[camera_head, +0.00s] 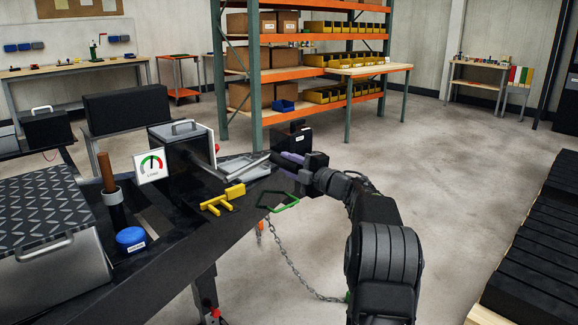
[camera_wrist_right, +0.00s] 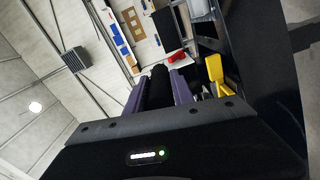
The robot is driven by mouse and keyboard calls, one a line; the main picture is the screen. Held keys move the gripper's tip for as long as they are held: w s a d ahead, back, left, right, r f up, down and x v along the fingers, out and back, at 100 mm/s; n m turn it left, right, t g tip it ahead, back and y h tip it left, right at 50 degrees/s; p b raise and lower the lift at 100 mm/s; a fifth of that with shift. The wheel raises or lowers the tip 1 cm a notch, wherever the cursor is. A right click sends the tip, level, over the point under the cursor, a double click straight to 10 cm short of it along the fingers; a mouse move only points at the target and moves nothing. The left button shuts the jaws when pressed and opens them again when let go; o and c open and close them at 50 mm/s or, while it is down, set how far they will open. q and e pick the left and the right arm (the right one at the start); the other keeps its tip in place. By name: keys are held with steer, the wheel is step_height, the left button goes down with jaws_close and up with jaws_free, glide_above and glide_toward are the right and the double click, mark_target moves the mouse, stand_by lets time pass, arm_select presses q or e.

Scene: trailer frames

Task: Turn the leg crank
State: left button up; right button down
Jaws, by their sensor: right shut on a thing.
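My right gripper (camera_head: 292,160) reaches in from the right to the front end of the black trailer frame (camera_head: 140,287). In the right wrist view its two purple fingers (camera_wrist_right: 158,92) are closed around a dark, round grip (camera_wrist_right: 158,78), which looks like the handle of the leg crank. The rest of the crank is hidden by the gripper and the frame parts. A jack leg with a red part (camera_head: 210,305) shows below the frame. My left gripper is not in view.
A yellow bracket (camera_head: 222,198), a green loop (camera_head: 278,201) and a hanging chain (camera_head: 292,262) are near my arm. A load gauge (camera_head: 150,166), blue knob (camera_head: 131,238) and wooden-handled lever (camera_head: 107,175) stand left. Dark slatted stock (camera_head: 545,240) lies right; floor between is clear.

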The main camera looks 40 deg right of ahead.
steer(key=shift+a+r, duration=0.1)
steer(key=shift+r, duration=0.15)
steer(key=c, duration=1.3)
jaws_free()
steer(key=shift+a, duration=0.1)
steer(key=shift+o, duration=1)
steer(key=shift+f, duration=0.1)
steer(key=shift+s, duration=0.1)
steer(key=s, duration=0.7)
steer(key=shift+s, duration=0.3)
